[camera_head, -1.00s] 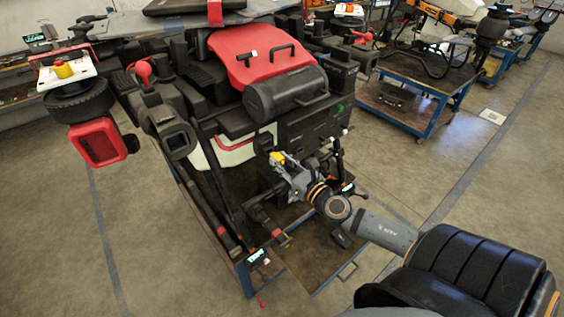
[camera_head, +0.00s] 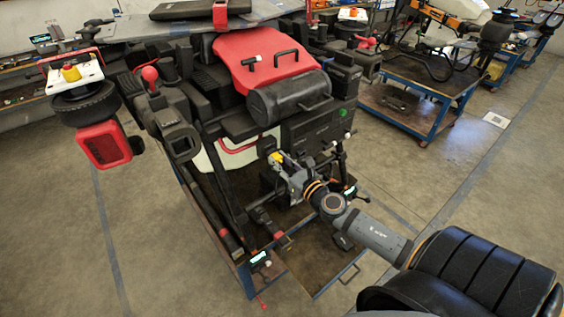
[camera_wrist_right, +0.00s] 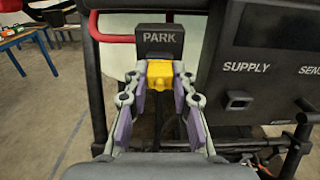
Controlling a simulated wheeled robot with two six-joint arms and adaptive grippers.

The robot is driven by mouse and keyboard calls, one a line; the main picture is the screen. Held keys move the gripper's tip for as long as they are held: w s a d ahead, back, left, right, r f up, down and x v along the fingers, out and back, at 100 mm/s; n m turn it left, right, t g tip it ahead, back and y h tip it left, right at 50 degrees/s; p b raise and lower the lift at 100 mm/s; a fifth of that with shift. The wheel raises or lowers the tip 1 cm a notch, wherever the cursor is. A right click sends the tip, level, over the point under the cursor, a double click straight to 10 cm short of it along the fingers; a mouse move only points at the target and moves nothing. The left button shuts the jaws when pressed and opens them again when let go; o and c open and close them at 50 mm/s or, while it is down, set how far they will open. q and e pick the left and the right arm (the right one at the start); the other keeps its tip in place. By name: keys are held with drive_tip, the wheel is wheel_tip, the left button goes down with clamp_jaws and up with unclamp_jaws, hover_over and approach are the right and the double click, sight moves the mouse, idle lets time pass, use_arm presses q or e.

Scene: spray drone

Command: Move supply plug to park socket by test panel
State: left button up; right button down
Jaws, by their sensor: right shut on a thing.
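The supply plug (camera_wrist_right: 160,74) is a yellow block held between the fingertips of my right gripper (camera_wrist_right: 160,85). In the right wrist view it sits directly in front of the black box marked PARK (camera_wrist_right: 160,40) and hides the lower part of that box. I cannot tell whether the plug is inside the park socket or just before it. The test panel (camera_wrist_right: 262,60) is dark, with the words SUPPLY and SENS and an empty-looking SUPPLY port (camera_wrist_right: 238,100). In the head view the right gripper (camera_head: 281,163) and plug are at the panel's left side. My left gripper is not in view.
The black drone carries a red cover (camera_head: 265,60) and a black cylinder (camera_head: 290,97) above the panel. A red tube (camera_wrist_right: 110,38) runs beside the PARK box. Dark bars (camera_wrist_right: 300,130) stand at the right. A blue cart (camera_head: 420,105) stands behind, with open floor between.

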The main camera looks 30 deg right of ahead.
drive_tip(key=c, duration=1)
unclamp_jaws()
drive_tip(key=shift+c, duration=0.2)
drive_tip(key=shift+s+d+f, duration=0.1)
drive_tip(key=shift+s, duration=0.4)
drive_tip(key=s, duration=0.6)
drive_tip(key=shift+s+d, duration=0.15)
drive_tip(key=shift+s, duration=0.05)
drive_tip(key=shift+d, duration=0.1)
